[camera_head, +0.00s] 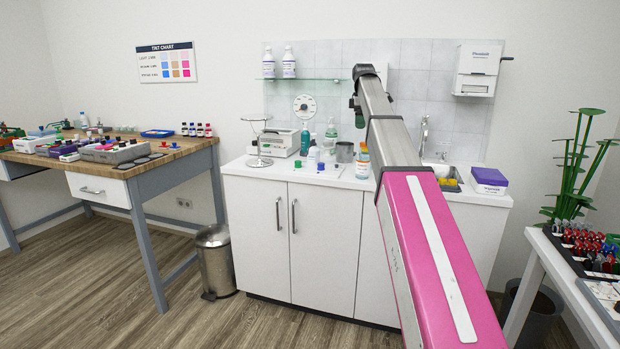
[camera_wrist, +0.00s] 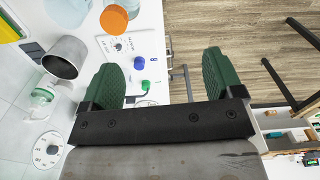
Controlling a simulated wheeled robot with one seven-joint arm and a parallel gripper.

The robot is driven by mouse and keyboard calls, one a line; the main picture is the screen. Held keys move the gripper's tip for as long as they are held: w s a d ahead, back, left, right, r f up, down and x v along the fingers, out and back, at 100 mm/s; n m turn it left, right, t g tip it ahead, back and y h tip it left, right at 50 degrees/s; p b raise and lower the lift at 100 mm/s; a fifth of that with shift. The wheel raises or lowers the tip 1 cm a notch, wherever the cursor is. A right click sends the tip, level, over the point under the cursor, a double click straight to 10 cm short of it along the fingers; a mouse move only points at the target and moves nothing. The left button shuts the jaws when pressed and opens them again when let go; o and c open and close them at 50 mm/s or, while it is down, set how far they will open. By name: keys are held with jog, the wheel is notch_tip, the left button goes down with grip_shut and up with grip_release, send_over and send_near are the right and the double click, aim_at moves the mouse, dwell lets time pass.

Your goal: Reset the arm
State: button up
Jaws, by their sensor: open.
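My pink and grey arm reaches forward from the lower right in the head view, over the white counter (camera_head: 262,172). My gripper (camera_wrist: 162,78) shows in the wrist view with its two green fingers wide apart and nothing between them. In the head view its end is mostly hidden behind the arm; a small green part shows near the back wall. Beyond the fingers in the wrist view lie the counter's edge, a cabinet handle (camera_wrist: 188,82) and the wood floor (camera_wrist: 240,62).
A metal cup (camera_wrist: 66,57), an orange-capped bottle (camera_wrist: 114,20), a blue cap (camera_wrist: 139,62) and a green cap (camera_wrist: 146,84) are near the left finger. A wooden workbench (camera_head: 180,150) stands left, a bin (camera_head: 215,262) beside the cabinet, and a white table (camera_head: 560,268) right. Floor at left front is clear.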

jog(key=s+f+m, duration=0.2)
jog(key=s+f, duration=0.2)
jog(key=f, duration=0.7)
jog(key=s+f+m, duration=0.3)
jog(key=s+f, duration=0.2)
jog(key=f, duration=0.6)
jog(key=s+f+m, duration=0.2)
jog(key=s+f, duration=0.2)
jog(key=f, duration=0.7)
jog(key=s+f+m, duration=0.8)
jog(key=s+f, duration=1.3)
jog(key=s, duration=0.3)
jog(key=shift+a+f, duration=0.15)
jog(key=shift+a, duration=0.1)
